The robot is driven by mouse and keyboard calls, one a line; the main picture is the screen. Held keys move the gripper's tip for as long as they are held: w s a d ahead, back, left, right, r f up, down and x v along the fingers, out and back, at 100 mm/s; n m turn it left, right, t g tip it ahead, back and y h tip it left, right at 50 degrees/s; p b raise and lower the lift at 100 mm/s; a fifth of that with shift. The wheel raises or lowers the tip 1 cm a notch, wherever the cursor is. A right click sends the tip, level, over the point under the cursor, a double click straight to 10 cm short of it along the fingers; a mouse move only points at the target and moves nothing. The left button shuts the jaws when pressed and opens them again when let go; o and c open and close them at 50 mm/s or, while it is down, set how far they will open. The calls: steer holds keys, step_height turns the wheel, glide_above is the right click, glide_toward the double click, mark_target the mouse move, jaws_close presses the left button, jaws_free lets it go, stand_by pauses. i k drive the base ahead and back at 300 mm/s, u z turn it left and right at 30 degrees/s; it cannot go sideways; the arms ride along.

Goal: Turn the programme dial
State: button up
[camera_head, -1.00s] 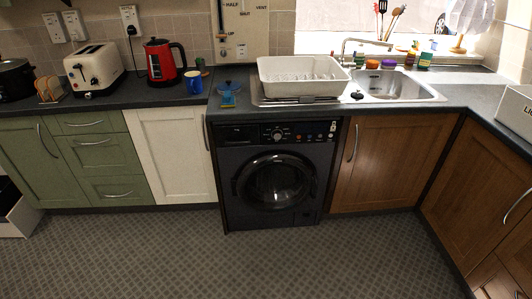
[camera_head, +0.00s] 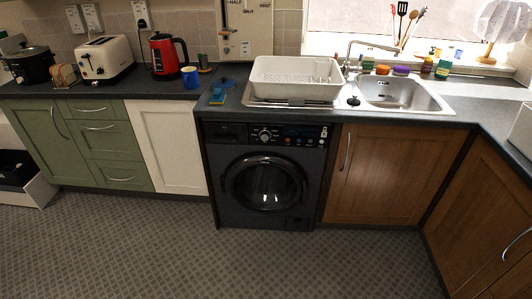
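The programme dial (camera_head: 265,135) is a small round light knob on the upper front panel of the black washing machine (camera_head: 227,160). The machine stands under the counter between a cream cupboard and a brown one. Its round door (camera_head: 265,183) looks shut. A row of small buttons and a dark display sit to the right of the dial. The dial's pointer direction is too small to read. My gripper is not in view.
Open patterned floor (camera_head: 200,262) lies in front of the machine. On the counter above are a white dish rack (camera_head: 290,92), a sink (camera_head: 400,94), a blue mug (camera_head: 190,78), a red kettle (camera_head: 165,58) and a toaster (camera_head: 103,60). A white box (camera_head: 20,190) stands at the left.

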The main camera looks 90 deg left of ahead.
mark_target(264, 135)
steer(key=u, duration=0.15)
steer(key=i, duration=0.8)
steer(key=u, duration=0.45)
steer(key=k, duration=0.2)
steer(key=u, duration=2.75)
steer(key=k, duration=0.25)
